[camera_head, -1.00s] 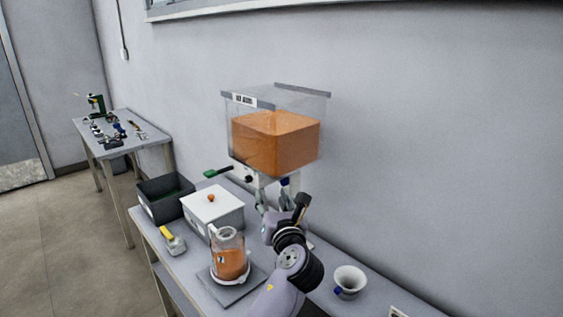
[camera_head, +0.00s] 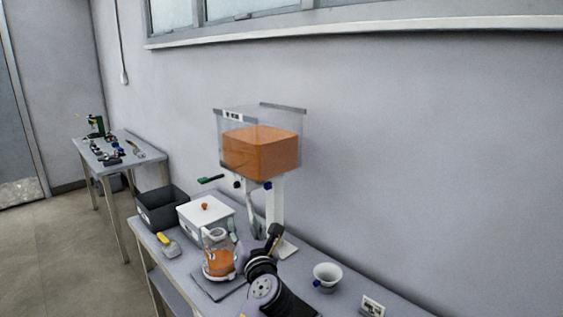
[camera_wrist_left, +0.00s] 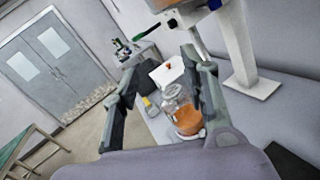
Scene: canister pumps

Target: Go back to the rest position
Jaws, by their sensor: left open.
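My left gripper (camera_wrist_left: 160,62) is open and empty, its two fingers spread wide in the left wrist view. In the head view my left wrist and arm cover much of it, close to the jug. A clear jug (camera_head: 218,262) with orange contents stands upright on a dark flat pad (camera_head: 212,291) on the bench. In the left wrist view the jug (camera_wrist_left: 184,118) shows between the fingers, beyond them, and nothing is gripped. A clear hopper (camera_head: 260,150) with orange contents stands on a white post behind the gripper. My right gripper is not in view.
On the bench are a white lidded box (camera_head: 205,217), a dark bin (camera_head: 161,210), a yellow-handled tool (camera_head: 168,245) and a white cup (camera_head: 327,276). A second table (camera_head: 120,158) with small parts stands at the far left. The wall runs behind the bench.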

